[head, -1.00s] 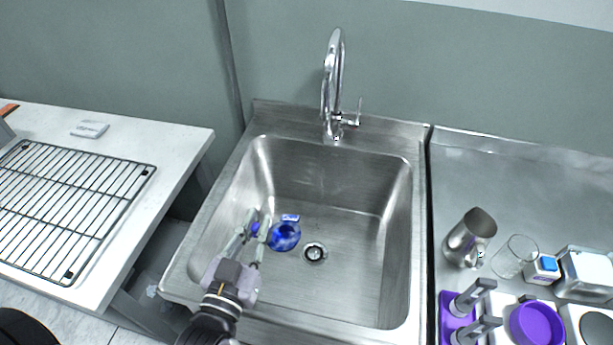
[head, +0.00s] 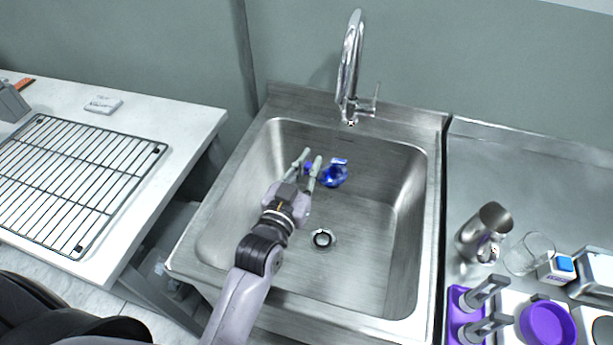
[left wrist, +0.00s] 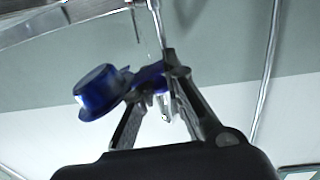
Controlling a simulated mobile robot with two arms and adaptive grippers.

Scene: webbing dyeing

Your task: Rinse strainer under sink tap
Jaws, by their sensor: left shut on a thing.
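The blue strainer (head: 334,176) is in my left gripper (head: 310,164), over the sink basin. The left gripper is shut on it. In the left wrist view, the strainer's blue cup (left wrist: 100,92) sticks out to the left of the fingers, and its blue handle part lies between the fingertips (left wrist: 158,80). The chrome tap (head: 350,70) stands at the back of the steel sink (head: 370,250), with its spout above and a little right of the strainer. A lever (head: 375,98) is on the tap's right side. I cannot tell whether water runs. My right gripper is not in view.
A white table with a black wire rack (head: 75,180) is left of the sink. On the right counter stand a metal pitcher (head: 485,232), a clear glass (head: 530,252), a purple holder (head: 466,310) and a purple bowl (head: 548,324). The basin's right side is free.

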